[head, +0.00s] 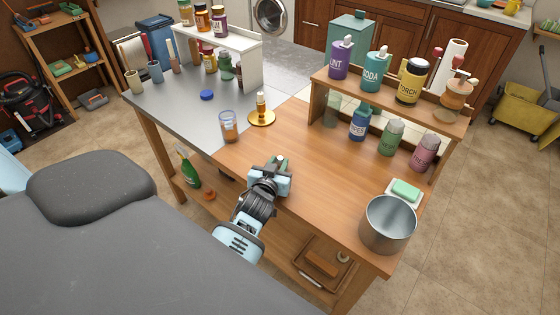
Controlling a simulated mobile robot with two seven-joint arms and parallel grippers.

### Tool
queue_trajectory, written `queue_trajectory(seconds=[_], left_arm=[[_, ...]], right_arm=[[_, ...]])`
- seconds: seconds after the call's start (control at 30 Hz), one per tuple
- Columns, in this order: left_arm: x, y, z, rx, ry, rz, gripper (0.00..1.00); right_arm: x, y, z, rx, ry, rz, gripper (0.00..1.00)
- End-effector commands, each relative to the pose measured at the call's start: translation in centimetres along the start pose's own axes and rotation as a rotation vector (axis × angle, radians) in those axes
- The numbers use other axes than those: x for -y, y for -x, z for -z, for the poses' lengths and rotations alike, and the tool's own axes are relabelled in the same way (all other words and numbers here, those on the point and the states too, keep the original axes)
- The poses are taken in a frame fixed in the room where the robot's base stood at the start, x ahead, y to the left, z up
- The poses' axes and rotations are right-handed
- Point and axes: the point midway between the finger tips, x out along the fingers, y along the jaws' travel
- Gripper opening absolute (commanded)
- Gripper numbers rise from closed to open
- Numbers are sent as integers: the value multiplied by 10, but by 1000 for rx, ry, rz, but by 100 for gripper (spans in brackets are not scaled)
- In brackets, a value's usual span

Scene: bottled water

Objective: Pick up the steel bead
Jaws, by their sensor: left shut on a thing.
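My left gripper (274,166) is low over the front of the wooden table top (325,180), near the front edge. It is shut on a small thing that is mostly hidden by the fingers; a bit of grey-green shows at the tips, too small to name. I cannot make out a steel bead anywhere in the head view. My right gripper is not in view.
A glass (228,126) and a brass candle holder (261,113) stand beyond my left gripper. A steel pot (388,224) and a green soap bar (405,190) are at the right. A wooden shelf (430,118) with bottles stands behind. The wood right of my gripper is clear.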

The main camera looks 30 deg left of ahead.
Motion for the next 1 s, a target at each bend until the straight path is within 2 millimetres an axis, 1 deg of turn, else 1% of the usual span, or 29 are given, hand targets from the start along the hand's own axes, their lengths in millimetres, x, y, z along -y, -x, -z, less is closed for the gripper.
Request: queue_trajectory(seconds=[0.27,0.43,0.57,0.6,0.77,0.8,1.0], left_arm=[[0,1,4,-2,-1,0,4],[0,4,19,-4,0,0,4],[0,7,39,-6,-1,-1,4],[8,12,36,-1,-4,2,4],[38,34,32,2,-6,2,4],[46,41,32,1,-6,1,4],[87,72,30,3,-7,1,4]], right_arm=[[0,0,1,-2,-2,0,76],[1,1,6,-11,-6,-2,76],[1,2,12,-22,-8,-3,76],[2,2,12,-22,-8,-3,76],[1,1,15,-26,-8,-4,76],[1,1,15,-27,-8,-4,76],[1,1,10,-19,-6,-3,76]])
